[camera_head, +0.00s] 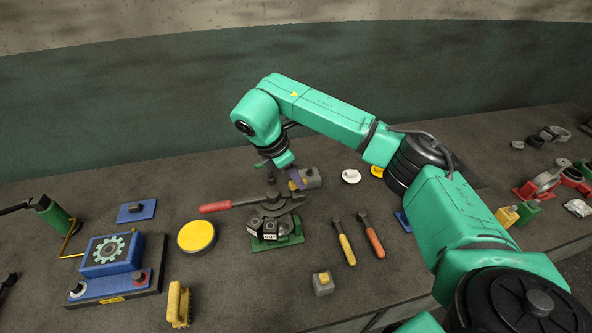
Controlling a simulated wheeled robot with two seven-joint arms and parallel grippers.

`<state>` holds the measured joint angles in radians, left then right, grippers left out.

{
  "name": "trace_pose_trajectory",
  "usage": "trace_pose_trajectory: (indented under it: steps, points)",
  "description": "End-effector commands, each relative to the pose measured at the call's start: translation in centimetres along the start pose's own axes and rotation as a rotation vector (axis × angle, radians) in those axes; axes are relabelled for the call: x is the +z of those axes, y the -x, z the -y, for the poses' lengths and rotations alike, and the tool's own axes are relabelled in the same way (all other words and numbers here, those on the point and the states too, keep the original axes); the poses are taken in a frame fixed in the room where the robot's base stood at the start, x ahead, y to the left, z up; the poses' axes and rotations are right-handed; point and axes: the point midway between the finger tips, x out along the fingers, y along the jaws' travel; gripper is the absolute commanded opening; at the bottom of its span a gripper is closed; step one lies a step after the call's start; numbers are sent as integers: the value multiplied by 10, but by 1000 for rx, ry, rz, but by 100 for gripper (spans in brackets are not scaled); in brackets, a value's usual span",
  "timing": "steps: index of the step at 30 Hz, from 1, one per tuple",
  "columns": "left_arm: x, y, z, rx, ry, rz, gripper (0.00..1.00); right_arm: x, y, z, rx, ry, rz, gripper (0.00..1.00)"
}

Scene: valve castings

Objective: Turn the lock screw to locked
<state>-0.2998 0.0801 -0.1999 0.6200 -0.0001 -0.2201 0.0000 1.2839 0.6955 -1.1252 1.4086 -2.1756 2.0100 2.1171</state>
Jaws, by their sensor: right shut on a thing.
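My right gripper (278,176) points down above a green-based fixture (290,241) near the middle of the table. It is shut on a dark upright post (272,192), which looks like the lock screw. The fingers partly hide its top, so I cannot read whether it stands at locked. A red-handled lever (217,207) crosses the fixture just below the post. Dark blocks with white labels (269,234) sit at its front. My left gripper is not in view.
A blue box with a gear emblem (106,253) and a yellow round lid (197,236) stand to the left. A brush (179,304) lies in front. Yellow-handled (346,249) and orange-handled (374,243) tools lie right of the fixture. A grey block (311,179) stands close behind.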

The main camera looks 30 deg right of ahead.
Motion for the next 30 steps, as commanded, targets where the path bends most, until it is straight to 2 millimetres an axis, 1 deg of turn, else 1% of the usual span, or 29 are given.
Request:
trace_pose_trajectory:
  steps: [1, 6, 12, 29, 30]
  points:
    - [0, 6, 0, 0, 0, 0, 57, 2, 5, -2, -7, -35, 0, 0]
    - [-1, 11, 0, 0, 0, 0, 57, 2, 4, -2, -47, -132, -1, 0]
    - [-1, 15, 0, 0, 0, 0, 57, 2, 3, -3, -76, -203, -2, 0]
    - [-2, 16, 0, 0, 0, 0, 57, 2, 3, -3, -88, -234, -3, 0]
    - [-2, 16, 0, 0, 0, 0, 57, 2, 3, -3, -88, -234, -3, 38]
